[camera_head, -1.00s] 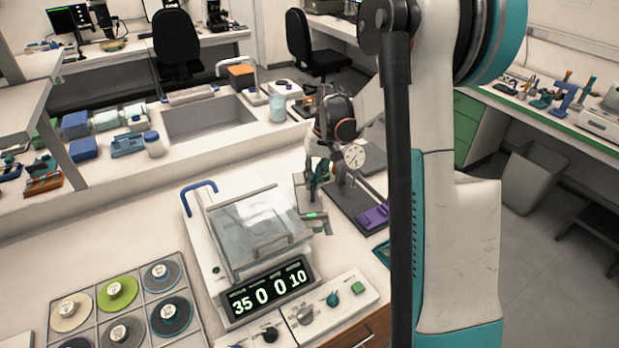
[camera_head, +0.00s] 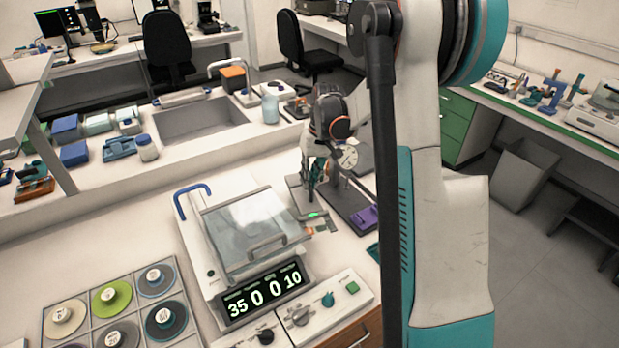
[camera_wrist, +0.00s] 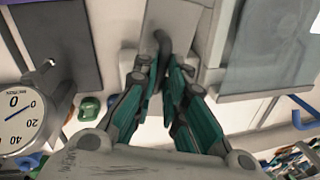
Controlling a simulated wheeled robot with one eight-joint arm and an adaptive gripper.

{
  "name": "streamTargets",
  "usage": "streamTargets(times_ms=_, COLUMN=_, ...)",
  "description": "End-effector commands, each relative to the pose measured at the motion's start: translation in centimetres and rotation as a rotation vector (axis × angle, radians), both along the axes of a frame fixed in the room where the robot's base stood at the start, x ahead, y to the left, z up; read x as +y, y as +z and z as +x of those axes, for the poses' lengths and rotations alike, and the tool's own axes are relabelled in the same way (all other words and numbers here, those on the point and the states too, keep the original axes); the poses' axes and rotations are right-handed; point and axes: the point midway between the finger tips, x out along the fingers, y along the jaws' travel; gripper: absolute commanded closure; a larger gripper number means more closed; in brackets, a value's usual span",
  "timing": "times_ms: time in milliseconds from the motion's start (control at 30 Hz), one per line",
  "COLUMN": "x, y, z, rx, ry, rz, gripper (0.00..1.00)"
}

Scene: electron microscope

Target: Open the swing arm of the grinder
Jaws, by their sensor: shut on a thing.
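The grinder (camera_head: 212,266) is a white machine with a clear lid, a lit number display and a blue curved bar (camera_head: 184,191) at its back left. A small grey part with a green light (camera_head: 317,214) sits at the lid's right edge; I take it for part of the swing arm. My gripper (camera_head: 313,191) points down there, between the lid and the dial gauge. In the wrist view my fingers close around a dark rounded handle (camera_wrist: 162,42) beside a light grey plate (camera_wrist: 177,17). The handle's lower part is hidden by my fingers.
A dial gauge (camera_head: 348,158) on a dark base stands close at my gripper's right, with a purple block (camera_head: 365,216) at its front. A tray of round discs (camera_head: 95,343) lies at front left. Control knobs (camera_head: 328,299) sit in front of the grinder. The sink (camera_head: 205,120) is behind.

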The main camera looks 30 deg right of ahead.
Motion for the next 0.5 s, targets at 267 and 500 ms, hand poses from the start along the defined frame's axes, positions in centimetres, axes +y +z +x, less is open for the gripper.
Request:
streamTargets(times_ms=267, x=0.01, y=0.02, z=0.04, rx=-0.001, ry=0.000, rz=0.000, gripper=0.69)
streamTargets(times_ms=500, x=-0.03, y=0.18, z=0.01, rx=-0.001, ry=-0.001, rz=0.000, gripper=0.69)
